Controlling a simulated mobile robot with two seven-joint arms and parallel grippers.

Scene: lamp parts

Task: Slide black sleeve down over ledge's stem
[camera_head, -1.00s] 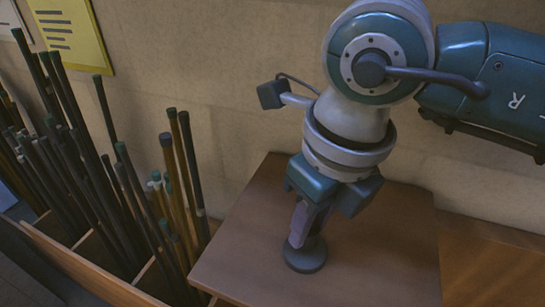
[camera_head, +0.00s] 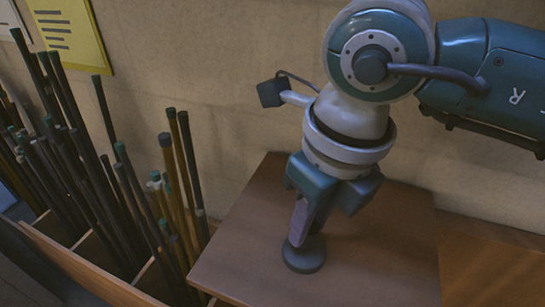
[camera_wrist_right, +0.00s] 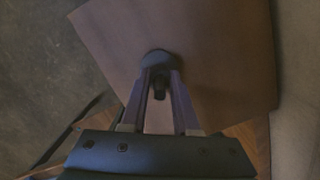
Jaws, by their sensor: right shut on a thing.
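My right gripper (camera_head: 302,234) points down over the wooden ledge (camera_head: 370,255). It is shut on a small dark piece, most likely the black sleeve (camera_wrist_right: 159,88), which shows between the fingers in the right wrist view. A dark round base (camera_head: 304,257) stands flat on the ledge, directly under the fingertips. In the right wrist view the base (camera_wrist_right: 158,58) lies just beyond the fingertips. The stem is hidden by the fingers and the sleeve, so I cannot tell how far the sleeve is over it. My left gripper is not in view.
A divided wooden bin (camera_head: 95,268) with several dark and brown poles (camera_head: 115,190) stands left of the ledge. A beige wall (camera_head: 230,90) with a yellow notice (camera_head: 72,33) is behind. The ledge's top is clear around the base.

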